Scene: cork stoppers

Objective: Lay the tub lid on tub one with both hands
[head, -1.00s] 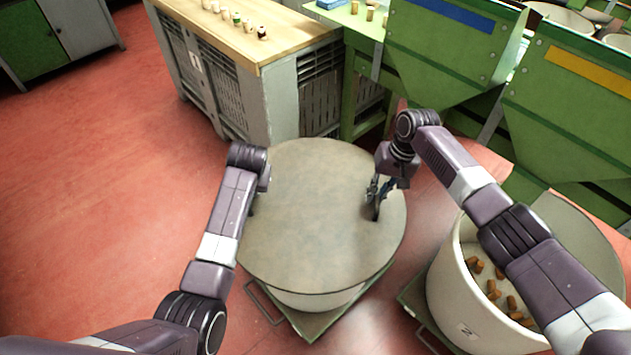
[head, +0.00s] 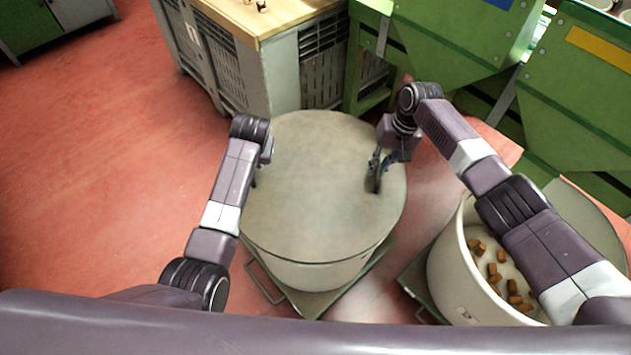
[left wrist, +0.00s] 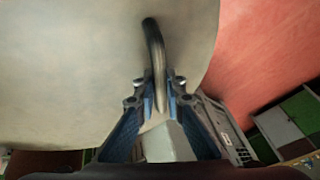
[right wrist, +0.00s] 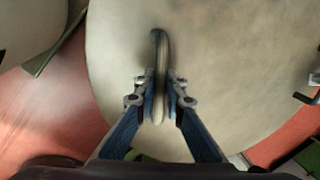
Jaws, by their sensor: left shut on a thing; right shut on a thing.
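The tub lid (head: 320,190) is a large round grey-beige disc with two upright handles. It is over a pale round tub (head: 315,275), whose rim it hides. I cannot tell whether the lid touches the rim. My right gripper (head: 375,178) is shut on the lid's right handle, a dark curved bar that shows in the right wrist view (right wrist: 160,55). My left gripper (left wrist: 160,95) is shut on the other handle (left wrist: 154,45). In the head view my left arm mostly hides that gripper at the lid's left edge.
The covered tub stands on a green dolly (head: 320,303) with a loop handle. A second, open tub (head: 450,285) with several corks stands at the right, partly behind my right arm. A wood-topped bin (head: 285,75) and green hoppers (head: 450,45) stand behind. Red floor (head: 100,170) is clear at left.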

